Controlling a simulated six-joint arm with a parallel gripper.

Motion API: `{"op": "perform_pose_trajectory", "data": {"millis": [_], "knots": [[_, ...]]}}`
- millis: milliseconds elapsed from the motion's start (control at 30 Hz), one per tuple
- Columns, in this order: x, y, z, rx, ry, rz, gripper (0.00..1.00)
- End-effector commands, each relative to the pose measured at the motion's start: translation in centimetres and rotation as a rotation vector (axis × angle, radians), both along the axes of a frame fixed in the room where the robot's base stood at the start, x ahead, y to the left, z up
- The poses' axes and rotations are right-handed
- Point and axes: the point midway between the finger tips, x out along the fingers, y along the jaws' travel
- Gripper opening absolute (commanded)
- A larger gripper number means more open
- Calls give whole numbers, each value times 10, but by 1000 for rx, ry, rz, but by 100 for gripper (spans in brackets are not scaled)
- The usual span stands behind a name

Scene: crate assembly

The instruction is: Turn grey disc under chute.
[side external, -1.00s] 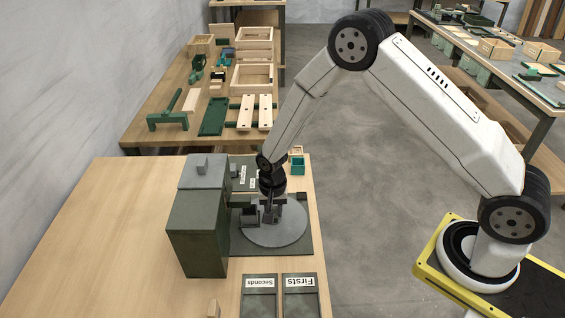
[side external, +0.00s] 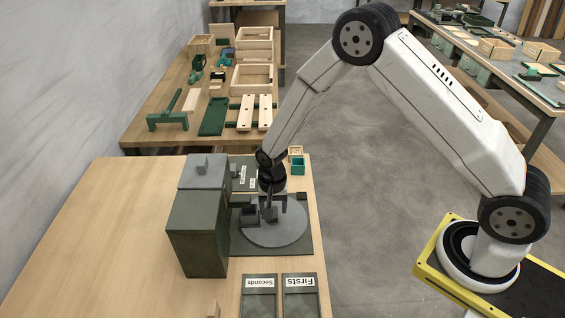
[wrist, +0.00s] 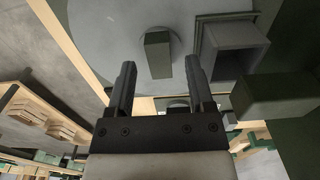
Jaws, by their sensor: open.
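The round grey disc (side external: 285,236) lies flat on a dark base plate beside the tall dark green housing (side external: 196,232). In the wrist view the disc (wrist: 110,40) bears an upright block-shaped knob (wrist: 158,56) on a round hub, and a square open-topped cup (wrist: 238,52). The cup also shows in the side view (side external: 249,215). A dark green chute (wrist: 278,96) juts out near the cup. My gripper (side external: 273,208) is open over the disc. In the wrist view its fingers (wrist: 161,72) appear on either side of the knob, apart from it; their height against it is unclear.
Two trays marked Seconds (side external: 260,302) and Firsts (side external: 299,300) sit at the near table edge. A small teal box (side external: 298,167) is behind the base plate. The table (side external: 120,225) left of the housing is bare.

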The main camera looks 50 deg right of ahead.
Motion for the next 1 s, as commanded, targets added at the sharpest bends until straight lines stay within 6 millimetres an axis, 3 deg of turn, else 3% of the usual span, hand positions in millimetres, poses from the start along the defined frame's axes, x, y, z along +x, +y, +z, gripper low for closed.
{"op": "perform_pose_trajectory", "data": {"millis": [500,1000], "knots": [[0,0,56,1,-2,0,68],[0,0,65,1,-1,0,68]]}}
